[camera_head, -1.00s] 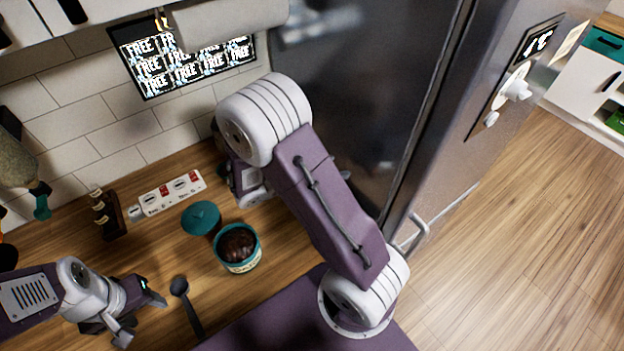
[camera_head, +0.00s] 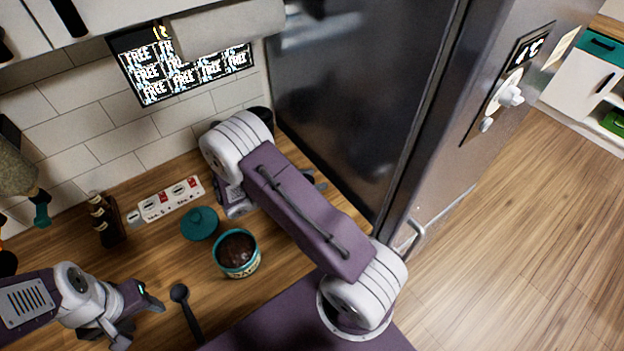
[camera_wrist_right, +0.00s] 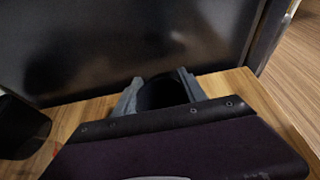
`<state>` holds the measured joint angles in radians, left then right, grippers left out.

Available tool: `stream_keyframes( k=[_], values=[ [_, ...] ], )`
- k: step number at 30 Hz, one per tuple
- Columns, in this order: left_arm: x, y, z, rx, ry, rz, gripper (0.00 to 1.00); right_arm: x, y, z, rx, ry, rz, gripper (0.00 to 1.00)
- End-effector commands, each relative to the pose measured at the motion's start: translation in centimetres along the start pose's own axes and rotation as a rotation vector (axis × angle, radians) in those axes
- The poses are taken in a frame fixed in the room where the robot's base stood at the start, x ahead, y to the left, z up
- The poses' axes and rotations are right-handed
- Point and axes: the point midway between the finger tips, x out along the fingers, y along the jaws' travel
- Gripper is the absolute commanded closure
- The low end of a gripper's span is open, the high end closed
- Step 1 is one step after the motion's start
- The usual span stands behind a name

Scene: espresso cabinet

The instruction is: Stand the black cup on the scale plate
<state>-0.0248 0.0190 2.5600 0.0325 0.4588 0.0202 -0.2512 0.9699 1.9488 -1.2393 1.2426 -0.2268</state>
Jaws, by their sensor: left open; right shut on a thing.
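The black cup (camera_wrist_right: 163,93) sits between the fingers of my right gripper (camera_wrist_right: 160,90) in the right wrist view. The gripper is shut on it, close to the counter. Whether the cup touches the counter cannot be told. In the head view my right forearm hides the cup and most of that gripper; only grey finger parts (camera_head: 319,179) show beside the arm. My left gripper (camera_head: 152,316) is open and empty over the counter at the lower left. I cannot make out the scale plate in either view.
A dark round container (camera_head: 262,117) stands near the wall, and a dark vessel (camera_wrist_right: 20,127) shows in the wrist view. A teal-rimmed tub (camera_head: 238,262), teal lid (camera_head: 199,223), black spoon (camera_head: 184,300) and power strip (camera_head: 168,200) lie left of my right arm. The fridge (camera_head: 350,90) bounds the counter.

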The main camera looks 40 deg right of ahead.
Motion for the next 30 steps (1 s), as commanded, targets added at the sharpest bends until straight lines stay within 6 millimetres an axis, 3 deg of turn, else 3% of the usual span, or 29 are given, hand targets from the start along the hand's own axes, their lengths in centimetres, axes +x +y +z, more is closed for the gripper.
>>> stream_keyframes(
  k=[2, 3, 4, 5, 16, 24, 30],
  values=[
    [0.3, 0.0, 0.0, 0.000, 0.000, 0.000, 0.49, 0.2, 0.0, -0.4, 0.000, 0.000, 0.000, 0.94],
    [0.2, 0.0, 0.0, 0.000, 0.000, 0.000, 0.49, 0.1, 0.0, -0.2, 0.000, 0.000, 0.000, 0.40],
    [0.2, 0.0, 0.0, 0.000, 0.000, 0.000, 0.49, 0.1, 0.0, -0.2, 0.000, 0.000, 0.000, 0.31],
    [0.2, 0.0, 0.0, 0.000, 0.000, 0.000, 0.49, 0.1, 0.0, -0.2, 0.000, 0.000, 0.000, 0.29],
    [0.0, 0.0, 0.0, 0.000, 0.000, 0.000, 0.49, -0.5, 0.1, 0.1, 0.001, 0.000, 0.004, 0.29],
    [1.5, 0.0, 0.2, 0.000, 0.000, 0.000, 0.49, -7.2, 0.1, -0.2, 0.003, 0.003, 0.007, 0.29],
    [2.0, 0.0, 0.2, 0.000, 0.000, 0.000, 0.49, -11.0, 0.1, 0.0, 0.001, 0.001, 0.003, 0.29]
  ],
)
